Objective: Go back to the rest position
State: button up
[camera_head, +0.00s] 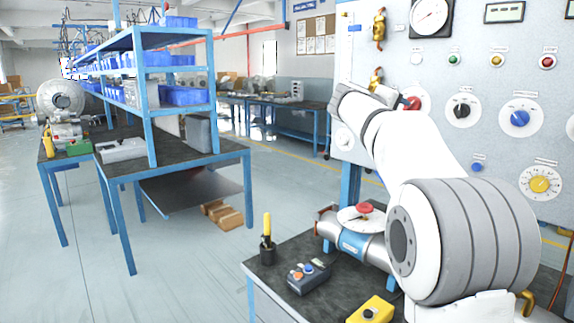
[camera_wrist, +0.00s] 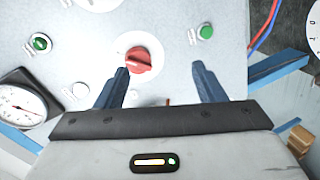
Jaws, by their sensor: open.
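My gripper (camera_wrist: 160,82) shows in the wrist view with its two dark blue fingers apart and nothing between them. It faces the light grey control panel (camera_wrist: 185,20). A red rotary knob (camera_wrist: 139,60) on a white disc lies just beyond the left fingertip; I cannot tell whether they touch. In the head view my white arm reaches up toward the panel (camera_head: 465,100) and hides part of it. The red knob (camera_head: 412,103) shows there beside the arm's far end. The gripper's fingers are hidden in the head view.
A dark bench (camera_head: 285,260) below the arm holds a valve with a red handle (camera_head: 365,208), a button box (camera_head: 307,277), a yellow box (camera_head: 371,310) and a yellow-handled tool (camera_head: 267,235). Blue shelving (camera_head: 147,100) stands at left. Grey floor between is open.

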jog(key=s+a+f+m+g+y+p, duration=0.1)
jog(key=s+a+f+g+y+p, duration=0.1)
jog(key=s+f, duration=0.6)
jog(key=s+a+f+m+g+y+p, duration=0.2)
jog(key=s+a+f+y+p, duration=0.2)
jog(key=s, duration=1.4)
jog(key=s+a+f+m+g+y+p, duration=0.1)
jog(key=s+a+f+g+y+p, duration=0.2)
jog(key=s+a+f+y, duration=0.3)
jog(key=s+a+f, duration=0.3)
jog(key=s+f, duration=0.3)
jog(key=s, duration=0.1)
jog(key=shift+a+f+m, duration=0.3)
jog(key=shift+a, duration=0.05)
jog(key=shift+c, duration=0.4)
